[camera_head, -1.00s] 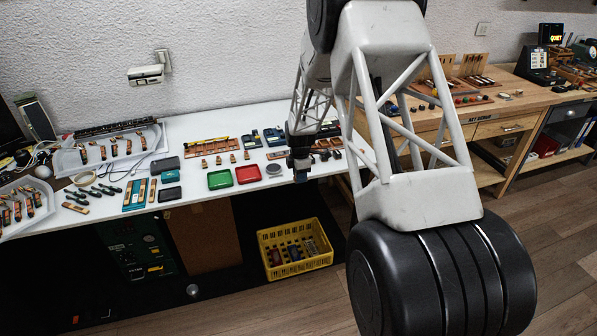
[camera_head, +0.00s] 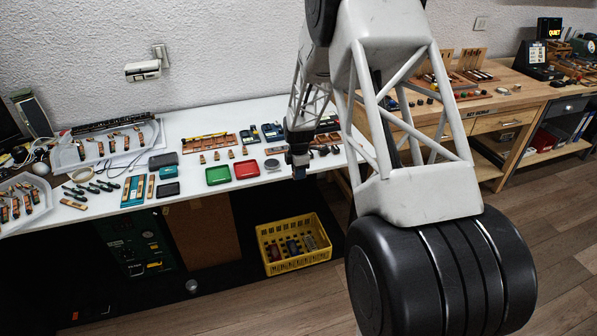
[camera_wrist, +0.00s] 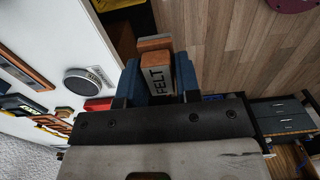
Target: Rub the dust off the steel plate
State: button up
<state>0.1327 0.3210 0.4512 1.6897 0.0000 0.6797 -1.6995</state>
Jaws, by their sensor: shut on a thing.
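My gripper (camera_wrist: 160,90) is shut on a wooden block marked FELT (camera_wrist: 157,77), held between blue finger pads in the wrist view. In the head view my gripper (camera_head: 299,168) hangs at the front edge of the white table, just right of a round grey disc (camera_head: 272,164). The disc, which looks like the steel plate, also shows in the wrist view (camera_wrist: 86,82), left of the block and apart from it. It has a dark rim and a speckled grey top. I cannot tell how much dust is on it.
A red tray (camera_head: 246,170) and a green tray (camera_head: 218,176) sit left of the disc on the white table (camera_head: 225,206). Behind them lie racks of small parts (camera_head: 207,143). A yellow crate (camera_head: 292,245) stands on the floor below. A wooden bench (camera_head: 500,115) is at the right.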

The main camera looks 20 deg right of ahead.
jog(key=w+a+r, duration=0.2)
jog(key=w, duration=1)
jog(key=w+a+r, duration=0.1)
jog(key=w+r, duration=0.1)
jog(key=w, duration=1.1)
jog(key=shift+w+a, duration=0.2)
jog(key=shift+a, duration=0.15)
jog(key=shift+r, duration=0.1)
